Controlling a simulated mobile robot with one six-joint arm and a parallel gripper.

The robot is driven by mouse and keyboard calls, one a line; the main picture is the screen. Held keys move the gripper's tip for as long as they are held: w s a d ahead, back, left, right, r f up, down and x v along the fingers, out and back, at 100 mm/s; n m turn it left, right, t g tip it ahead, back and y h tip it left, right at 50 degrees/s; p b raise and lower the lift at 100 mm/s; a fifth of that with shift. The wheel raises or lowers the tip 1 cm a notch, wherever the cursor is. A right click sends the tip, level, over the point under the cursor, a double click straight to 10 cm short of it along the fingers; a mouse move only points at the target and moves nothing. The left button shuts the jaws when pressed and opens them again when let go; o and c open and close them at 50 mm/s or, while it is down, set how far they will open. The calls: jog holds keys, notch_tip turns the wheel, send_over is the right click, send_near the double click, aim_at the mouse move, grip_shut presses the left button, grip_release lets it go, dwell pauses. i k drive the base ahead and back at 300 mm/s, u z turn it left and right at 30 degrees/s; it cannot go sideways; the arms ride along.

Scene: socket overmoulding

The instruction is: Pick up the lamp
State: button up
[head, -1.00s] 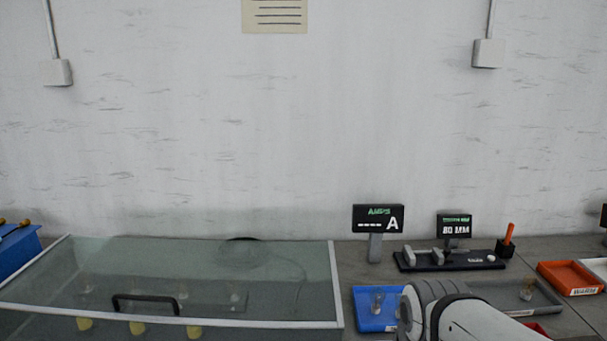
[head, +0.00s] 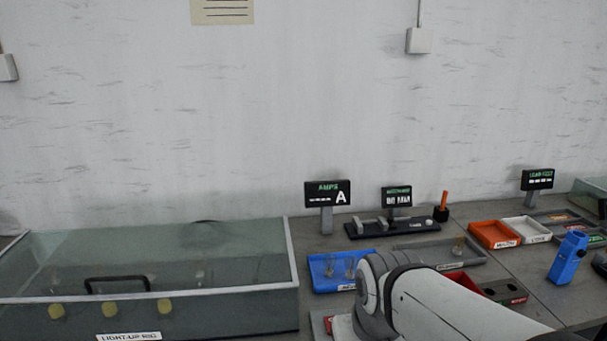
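Small clear glass lamps stand in the blue tray (head: 318,285) right of the glass-covered rig; two shapes show there, one (head: 329,267) left of the other (head: 350,266). Another lamp (head: 458,246) stands in the grey tray (head: 482,256) further right. More faint lamp shapes (head: 200,277) show through the rig's glass. I cannot tell which lamp the task means. My white arm crosses the lower middle, just in front of the blue and grey trays. My gripper is not in view, so its state does not show.
The light-up rig (head: 130,255) with a black handle (head: 117,284) fills the left. An amps display (head: 327,193) and a black measuring fixture (head: 392,228) stand behind the trays. Orange (head: 493,235) and white (head: 525,229) trays and a blue device (head: 568,257) stand right.

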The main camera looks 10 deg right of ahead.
aim_at(460, 240)
jog(key=z, duration=0.35)
jog(key=k, duration=0.4)
jog(key=z, duration=0.7)
jog(key=k, duration=1)
jog(key=z, duration=1.05)
jog(key=i, duration=0.95)
jog(key=u, duration=0.45)
jog(key=i, duration=1.4)
jog(key=u, duration=0.85)
jog(key=i, duration=0.4)
jog(key=u, duration=0.3)
jog(key=k, duration=0.8)
jog(key=u, duration=0.2)
